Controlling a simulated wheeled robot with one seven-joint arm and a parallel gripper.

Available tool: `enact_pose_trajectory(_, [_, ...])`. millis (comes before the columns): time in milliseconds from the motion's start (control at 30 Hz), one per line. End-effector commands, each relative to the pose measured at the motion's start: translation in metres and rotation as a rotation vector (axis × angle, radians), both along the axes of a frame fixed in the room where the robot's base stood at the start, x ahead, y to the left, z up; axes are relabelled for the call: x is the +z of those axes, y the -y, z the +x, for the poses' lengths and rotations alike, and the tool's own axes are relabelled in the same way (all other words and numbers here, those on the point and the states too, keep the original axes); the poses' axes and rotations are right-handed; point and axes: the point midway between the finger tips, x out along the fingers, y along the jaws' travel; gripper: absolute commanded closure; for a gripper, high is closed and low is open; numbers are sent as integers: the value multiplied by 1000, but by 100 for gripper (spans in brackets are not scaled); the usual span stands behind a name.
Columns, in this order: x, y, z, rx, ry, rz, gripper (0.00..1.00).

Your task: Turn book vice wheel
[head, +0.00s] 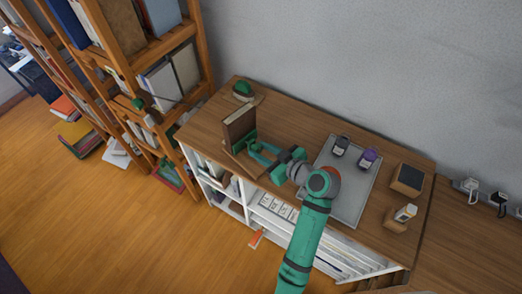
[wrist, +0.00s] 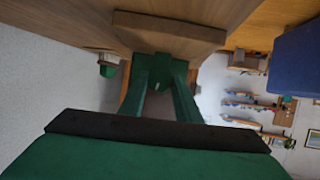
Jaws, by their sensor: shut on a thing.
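The book vice (head: 239,124) stands at the left end of the wooden desk, with a brown upright face and a wooden base. A dark green part, which looks like its wheel (head: 248,141), is on its near right side. My gripper (head: 257,151) reaches it from the right and is shut on it. In the wrist view, my two green fingers (wrist: 162,80) close in on the green wheel (wrist: 165,64), below a wooden bar of the vice (wrist: 170,31). The fingers hide much of the wheel, so its rotation cannot be told.
A grey tray (head: 347,206) with a dark bottle (head: 340,145) and a purple bottle (head: 367,157) lies right of the vice. A green-topped object (head: 243,90) sits behind it. A wooden bookshelf (head: 195,110) stands close on the left. A dark-topped box (head: 408,178) is at the right.

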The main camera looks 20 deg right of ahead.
Motion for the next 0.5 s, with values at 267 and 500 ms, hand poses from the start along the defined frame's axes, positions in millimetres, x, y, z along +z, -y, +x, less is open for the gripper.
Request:
enact_pose_trajectory(267, [-1,2,1,2,-108,233,92])
enact_pose_trajectory(500, [0,3,1,0,-128,281,92])
